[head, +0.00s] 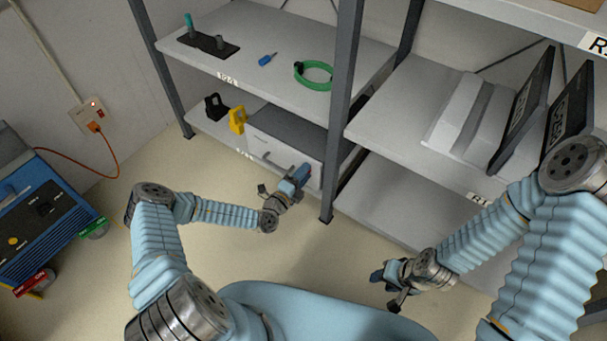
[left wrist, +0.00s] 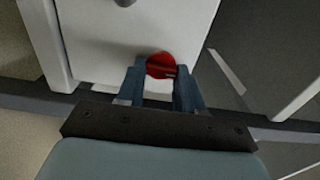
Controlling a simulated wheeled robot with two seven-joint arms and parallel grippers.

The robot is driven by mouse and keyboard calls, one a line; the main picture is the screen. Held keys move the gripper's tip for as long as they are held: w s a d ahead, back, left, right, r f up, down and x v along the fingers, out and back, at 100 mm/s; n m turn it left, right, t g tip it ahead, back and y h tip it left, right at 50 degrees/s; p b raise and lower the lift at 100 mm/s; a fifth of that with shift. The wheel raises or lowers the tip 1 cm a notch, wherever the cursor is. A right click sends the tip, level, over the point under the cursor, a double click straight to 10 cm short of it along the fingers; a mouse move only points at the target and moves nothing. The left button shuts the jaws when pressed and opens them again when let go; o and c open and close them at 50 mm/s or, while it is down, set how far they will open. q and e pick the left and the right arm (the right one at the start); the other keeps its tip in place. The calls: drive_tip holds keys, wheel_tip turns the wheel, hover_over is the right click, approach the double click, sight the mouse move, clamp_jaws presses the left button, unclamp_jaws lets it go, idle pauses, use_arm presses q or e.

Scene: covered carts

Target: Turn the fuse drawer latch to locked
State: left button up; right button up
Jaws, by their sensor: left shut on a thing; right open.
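The fuse drawer (head: 287,148) is a grey-white box with a dark top on the lower shelf, with a handle on its front. Its pale front face (left wrist: 100,35) fills the upper part of the left wrist view. The latch's pointing direction is unclear. My right gripper (head: 391,277) is open and empty, away from the shelves.
A black padlock (head: 214,107) and a yellow padlock (head: 237,120) stand left of the drawer. The upper shelf holds a green cable loop (head: 314,75), a blue screwdriver (head: 267,60) and a dark tray (head: 208,44). A dark shelf post (head: 343,110) rises just right of the drawer.

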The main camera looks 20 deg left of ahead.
use_arm(q)
drive_tip(key=o, duration=1)
drive_tip(key=shift+o, duration=0.2)
drive_tip(key=p+v, duration=0.1)
drive_tip(key=v, duration=1.2)
drive_tip(key=shift+s, duration=0.4)
drive_tip(key=shift+a, duration=0.1)
